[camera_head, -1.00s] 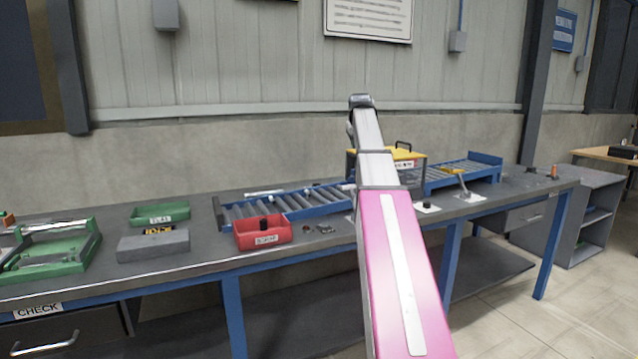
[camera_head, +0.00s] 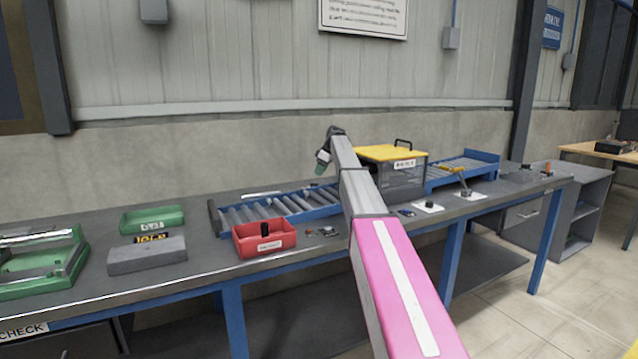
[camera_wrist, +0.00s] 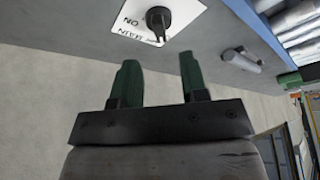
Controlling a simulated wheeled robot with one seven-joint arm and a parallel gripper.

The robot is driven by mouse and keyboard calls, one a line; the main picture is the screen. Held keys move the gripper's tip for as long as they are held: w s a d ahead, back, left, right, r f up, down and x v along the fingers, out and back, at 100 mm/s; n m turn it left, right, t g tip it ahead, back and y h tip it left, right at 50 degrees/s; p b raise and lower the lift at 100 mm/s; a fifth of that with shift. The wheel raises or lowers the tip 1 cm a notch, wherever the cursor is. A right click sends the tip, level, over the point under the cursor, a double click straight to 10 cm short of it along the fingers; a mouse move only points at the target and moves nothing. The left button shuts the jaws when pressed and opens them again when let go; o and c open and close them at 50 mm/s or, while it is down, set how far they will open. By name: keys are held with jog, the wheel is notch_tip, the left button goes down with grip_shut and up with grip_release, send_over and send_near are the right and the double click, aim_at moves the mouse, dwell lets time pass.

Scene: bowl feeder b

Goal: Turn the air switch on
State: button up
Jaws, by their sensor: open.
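My gripper (camera_wrist: 158,82) has two green fingers, spread apart with nothing between them. In the head view my gripper (camera_head: 323,162) shows small at the end of my raised arm, above the roller conveyor. A black rotary knob on a white plate (camera_wrist: 196,10) lies beyond the fingertips in the wrist view, apart from them; its lettering is cut off and only partly readable. I cannot tell which is the air switch.
A red bin (camera_head: 264,239), green tray (camera_head: 155,218) and grey block (camera_head: 147,255) stand left. A grey cylindrical piece (camera_wrist: 240,60) lies near the plate.

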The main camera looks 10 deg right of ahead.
jog(key=x, duration=0.6)
jog(key=shift+w+a+f, duration=0.1)
jog(key=shift+f, duration=0.15)
grip_shut()
